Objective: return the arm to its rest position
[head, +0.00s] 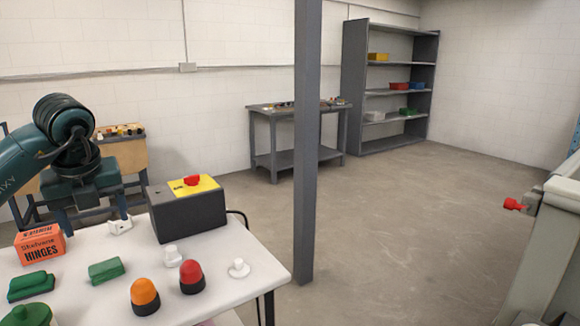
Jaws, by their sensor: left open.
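My left arm (62,150) comes in from the left, over the white table (235,285). Its gripper (95,222) points down with its two fingers spread wide and nothing seen between them. The fingertips hang close above the back left of the table top. An orange hinges box (40,245) stands just left of and in front of the gripper. A small white part (120,226) lies by the right fingertip; whether they touch I cannot tell. My right gripper is not in view.
A dark box (190,215) with a yellow top and red button stands right of the gripper. A grey post (307,140) rises beyond the table.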

